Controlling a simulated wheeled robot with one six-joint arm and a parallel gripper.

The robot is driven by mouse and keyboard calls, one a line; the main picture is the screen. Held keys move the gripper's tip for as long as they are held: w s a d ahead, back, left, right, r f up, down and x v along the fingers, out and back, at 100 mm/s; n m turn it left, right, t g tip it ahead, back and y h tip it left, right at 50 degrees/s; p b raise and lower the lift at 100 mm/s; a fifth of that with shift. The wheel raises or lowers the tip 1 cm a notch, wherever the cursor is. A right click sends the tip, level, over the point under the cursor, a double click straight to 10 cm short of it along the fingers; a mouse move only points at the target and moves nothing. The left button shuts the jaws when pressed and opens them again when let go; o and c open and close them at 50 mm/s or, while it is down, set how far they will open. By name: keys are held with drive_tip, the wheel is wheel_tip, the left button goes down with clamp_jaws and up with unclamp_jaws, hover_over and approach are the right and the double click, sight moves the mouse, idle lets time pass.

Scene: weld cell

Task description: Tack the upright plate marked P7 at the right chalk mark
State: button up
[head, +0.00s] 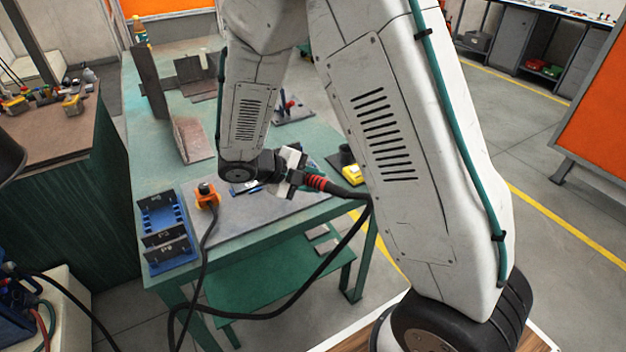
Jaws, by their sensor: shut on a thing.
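My gripper (291,172) is over the front right part of the green table (245,233), seen partly behind my arm. It is shut on what looks like the welding torch (318,184), of which a red-ringed neck and black cable show. The torch tip is hidden. Upright plates stand on the table: a tall dark one (150,82) at the back left and a rusty angled one (190,138) nearer. Dark plates (166,240) with small pale marks stand in a blue rack (157,208) at the front left. I cannot read P7 on any plate, nor make out a chalk mark.
An orange clamp (206,193) with a black cable sits on the grey plate at the table's front. The cables loop below the front edge. A yellow item (352,173) lies at the right edge. A brown-topped bench (50,120) stands left.

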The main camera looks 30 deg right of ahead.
sight(322, 179)
drive_tip(key=shift+a, duration=0.45)
idle(0.7)
drive_tip(key=s+r, duration=0.1)
drive_tip(key=r, duration=0.1)
drive_tip(key=s+r, duration=0.1)
drive_tip(key=s, duration=0.1)
drive_tip(key=shift+s+r, duration=0.15)
drive_tip(key=shift+r, duration=3.25)
